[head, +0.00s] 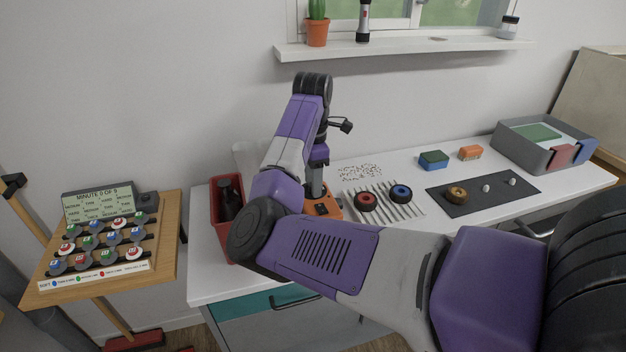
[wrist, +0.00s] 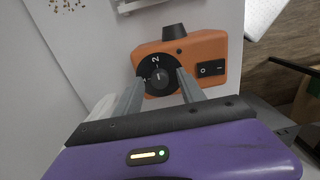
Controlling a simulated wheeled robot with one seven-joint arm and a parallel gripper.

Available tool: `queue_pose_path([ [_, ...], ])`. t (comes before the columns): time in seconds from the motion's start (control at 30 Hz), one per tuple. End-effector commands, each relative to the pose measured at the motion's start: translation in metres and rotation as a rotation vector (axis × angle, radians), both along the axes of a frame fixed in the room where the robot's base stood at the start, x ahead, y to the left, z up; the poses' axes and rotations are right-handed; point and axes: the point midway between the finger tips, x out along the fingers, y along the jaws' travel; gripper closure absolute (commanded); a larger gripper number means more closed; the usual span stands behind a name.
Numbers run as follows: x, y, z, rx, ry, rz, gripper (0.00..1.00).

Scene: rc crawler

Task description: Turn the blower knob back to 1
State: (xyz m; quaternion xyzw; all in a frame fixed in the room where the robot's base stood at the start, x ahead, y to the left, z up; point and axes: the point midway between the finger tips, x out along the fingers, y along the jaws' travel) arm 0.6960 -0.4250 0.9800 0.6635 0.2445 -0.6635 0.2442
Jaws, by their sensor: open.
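The blower is an orange box (wrist: 212,48) on the white table, with a black round knob (wrist: 158,73) on its face. The digit 2 and another partly covered mark show on the knob's dial. A black rocker switch (wrist: 211,69) sits to the right of the knob. My gripper (wrist: 156,80) is open, with one finger on each side of the knob; I cannot tell whether they touch it. In the head view the orange blower (head: 322,208) is partly hidden below my gripper and behind my arm.
A red bin (head: 217,245) with a dark bottle stands left of the blower. A slotted rack (head: 403,212) with a red and a blue wheel is close on its right. A dark mat (head: 510,186) with small parts lies farther right. A board (head: 110,240) stands at the left.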

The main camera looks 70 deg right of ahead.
Motion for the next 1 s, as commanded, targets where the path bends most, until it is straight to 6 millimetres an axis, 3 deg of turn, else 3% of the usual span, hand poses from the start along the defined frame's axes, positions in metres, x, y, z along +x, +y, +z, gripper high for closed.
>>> queue_pose_path([
  [0.17, 0.0000, -0.0001, -0.0002, 0.000, 0.000, 0.000, 0.53],
  [0.43, 0.0000, -0.0001, -0.0001, 0.000, 0.000, 0.000, 1.00],
  [0.77, 0.0003, 0.0000, -0.0001, 0.000, -0.001, 0.027, 1.00],
  [1.0, 0.0014, 0.0010, 0.0002, 0.003, -0.003, 0.148, 1.00],
])
